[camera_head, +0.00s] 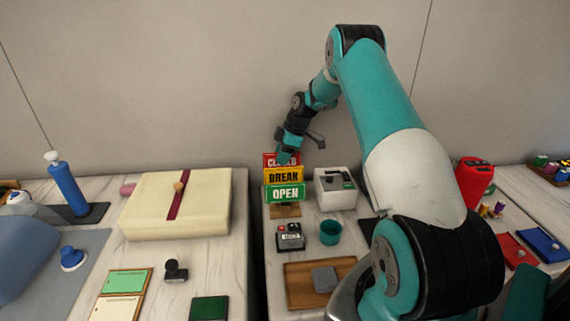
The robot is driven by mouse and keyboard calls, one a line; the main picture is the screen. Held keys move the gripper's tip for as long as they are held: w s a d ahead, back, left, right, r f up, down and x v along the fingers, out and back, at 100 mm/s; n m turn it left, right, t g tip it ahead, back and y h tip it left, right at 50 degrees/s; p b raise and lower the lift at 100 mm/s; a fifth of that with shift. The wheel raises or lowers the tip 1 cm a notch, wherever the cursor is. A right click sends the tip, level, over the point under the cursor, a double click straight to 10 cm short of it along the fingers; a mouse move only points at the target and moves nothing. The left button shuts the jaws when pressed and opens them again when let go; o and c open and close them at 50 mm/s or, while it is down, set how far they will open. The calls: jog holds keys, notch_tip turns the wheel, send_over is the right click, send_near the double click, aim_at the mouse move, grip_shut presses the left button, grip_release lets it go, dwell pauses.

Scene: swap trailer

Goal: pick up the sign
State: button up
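The sign (284,175) stands on a wooden base (285,211) near the left edge of the middle table. It has a red CLOSED panel at the top, a yellow BREAK panel and a green OPEN panel below. My gripper (298,151) is at the sign's top, overlapping the red panel in the picture and hiding part of its lettering. One dark finger sticks out to the right of the sign. The other finger is hard to make out, and I cannot tell whether the gripper touches the sign.
A white box device (335,196) stands close to the sign's right. A small grey device (290,237), a teal cup (330,232) and a wooden tray (305,290) sit in front. A gap separates the left table, with its cream package (205,205). A wall is behind.

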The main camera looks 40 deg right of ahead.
jog(key=shift+f, duration=0.2)
jog(key=shift+c, duration=0.4)
grip_shut()
